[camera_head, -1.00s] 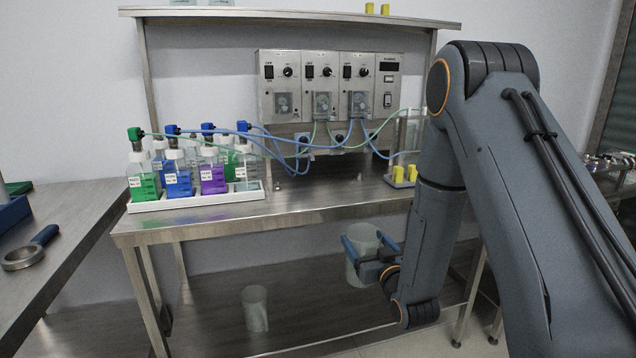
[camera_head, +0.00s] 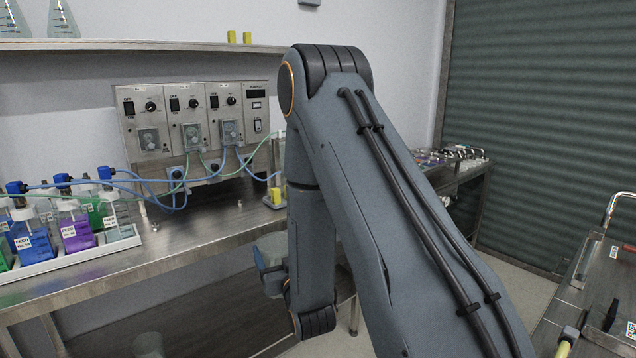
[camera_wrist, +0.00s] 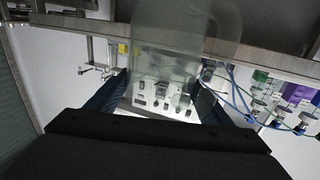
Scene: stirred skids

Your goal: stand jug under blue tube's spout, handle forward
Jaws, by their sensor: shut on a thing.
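My gripper (camera_head: 268,272) is shut on a translucent grey-green jug (camera_head: 272,245), held in the air in front of the bench's front edge. My arm covers part of both. In the wrist view the jug (camera_wrist: 178,45) fills the upper middle between the two fingers (camera_wrist: 160,98), and the picture is upside down. Blue tubes (camera_head: 170,184) run from the bottles to the pump unit (camera_head: 195,125). One blue tube (camera_head: 258,178) leads right toward a stand with yellow clips (camera_head: 276,196). Its spout is hidden behind my arm.
Several capped bottles stand in a white tray (camera_head: 85,252) on the steel bench (camera_head: 190,232). Another translucent jug (camera_head: 148,345) is on the lower shelf. Bare bench top lies between tray and stand. A shelf (camera_head: 90,45) runs above. Another bench stands at the right.

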